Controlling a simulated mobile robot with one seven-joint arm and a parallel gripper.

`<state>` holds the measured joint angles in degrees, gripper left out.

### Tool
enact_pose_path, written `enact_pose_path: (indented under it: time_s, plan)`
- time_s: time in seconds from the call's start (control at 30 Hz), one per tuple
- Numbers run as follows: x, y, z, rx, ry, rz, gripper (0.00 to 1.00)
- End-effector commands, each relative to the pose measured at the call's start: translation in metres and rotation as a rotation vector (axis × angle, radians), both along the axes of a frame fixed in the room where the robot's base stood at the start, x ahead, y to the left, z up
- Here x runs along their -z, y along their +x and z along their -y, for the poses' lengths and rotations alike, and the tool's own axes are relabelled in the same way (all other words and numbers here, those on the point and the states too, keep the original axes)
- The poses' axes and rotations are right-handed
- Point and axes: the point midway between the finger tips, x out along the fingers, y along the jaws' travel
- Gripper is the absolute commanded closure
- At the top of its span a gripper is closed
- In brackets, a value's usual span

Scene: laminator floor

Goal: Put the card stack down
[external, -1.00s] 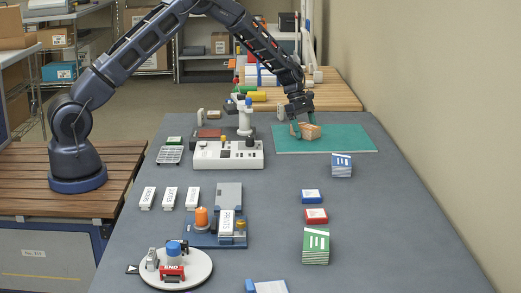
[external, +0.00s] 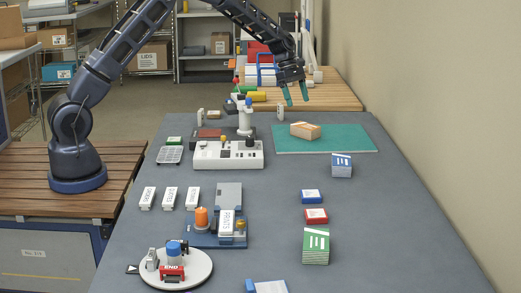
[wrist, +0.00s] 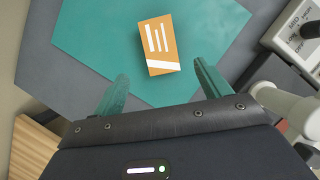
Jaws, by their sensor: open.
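The card stack (external: 305,131) is a small orange-brown block with white stripes on top. It lies on the green mat (external: 350,139) at the far end of the grey table. In the wrist view the card stack (wrist: 158,45) shows on the mat (wrist: 90,38), beyond my fingertips. My gripper (external: 296,96) is open and empty, raised above the stack and apart from it. Its two green fingers are spread wide in the wrist view (wrist: 160,80).
A white control box (external: 228,155) with knobs stands left of the mat. A blue-and-white card stack (external: 341,165) sits at the mat's near edge. Blue (external: 311,196), red (external: 316,215) and green (external: 316,246) stacks lie nearer. The wall (external: 440,110) runs along the right.

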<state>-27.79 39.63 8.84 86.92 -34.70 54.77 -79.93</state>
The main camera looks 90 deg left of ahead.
Motion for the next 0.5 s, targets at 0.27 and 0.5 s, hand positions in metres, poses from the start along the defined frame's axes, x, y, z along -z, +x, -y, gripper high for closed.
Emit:
enact_pose_path:
  time_s: [0.27,0.5]
  plan:
    - [-0.009,-0.002,0.004,0.016,0.006,0.006,0.24]
    - [-0.067,-0.019,0.055,0.197,0.071,0.055,0.24]
